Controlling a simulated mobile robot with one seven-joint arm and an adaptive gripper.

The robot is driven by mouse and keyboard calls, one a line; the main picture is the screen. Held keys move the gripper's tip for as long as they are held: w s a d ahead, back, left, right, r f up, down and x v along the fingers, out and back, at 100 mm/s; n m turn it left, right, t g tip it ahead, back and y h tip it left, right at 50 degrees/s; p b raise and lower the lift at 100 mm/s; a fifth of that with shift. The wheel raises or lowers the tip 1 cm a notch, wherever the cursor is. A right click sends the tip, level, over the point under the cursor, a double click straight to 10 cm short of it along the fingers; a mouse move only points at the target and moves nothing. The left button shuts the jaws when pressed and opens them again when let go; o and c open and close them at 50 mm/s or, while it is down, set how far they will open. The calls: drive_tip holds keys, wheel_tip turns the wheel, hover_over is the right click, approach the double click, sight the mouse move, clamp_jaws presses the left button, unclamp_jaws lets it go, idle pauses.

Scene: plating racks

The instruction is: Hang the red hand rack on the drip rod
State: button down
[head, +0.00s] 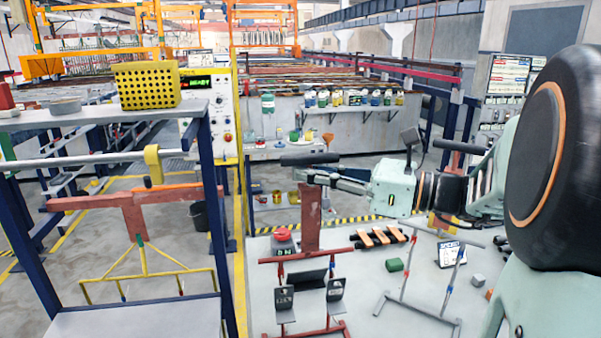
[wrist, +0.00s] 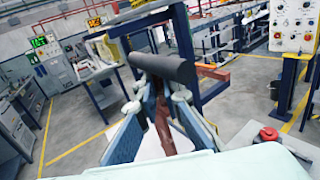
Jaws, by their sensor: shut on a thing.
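My gripper (head: 312,172) is shut on the red hand rack (head: 311,220), just under its dark bar-shaped handle (head: 310,158). In the wrist view the handle (wrist: 163,68) lies across above the fingers, and the red-brown spine (wrist: 163,125) runs between them. The rack is upright, its lower end meeting a red crossbar in the picture; I cannot tell if they touch. The drip rod (head: 85,160) is the grey horizontal bar below the left shelf, well left of my gripper. A yellow hook (head: 153,166) is on it, above another red T-shaped piece (head: 135,205) with a yellow wire frame.
A red stand (head: 275,259) with dark plates is below my gripper.

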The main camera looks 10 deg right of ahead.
drive_tip(key=shift+r, duration=0.15)
drive_tip(key=shift+r+p, duration=1.15)
drive_tip(key=shift+p, duration=0.15)
drive_tip(key=shift+r, duration=0.1)
idle(0.5)
drive_tip(key=shift+r+p, duration=1.4)
drive_tip(key=shift+p, duration=0.35)
drive_tip(key=shift+w+r, duration=0.1)
drive_tip(key=shift+r, duration=0.05)
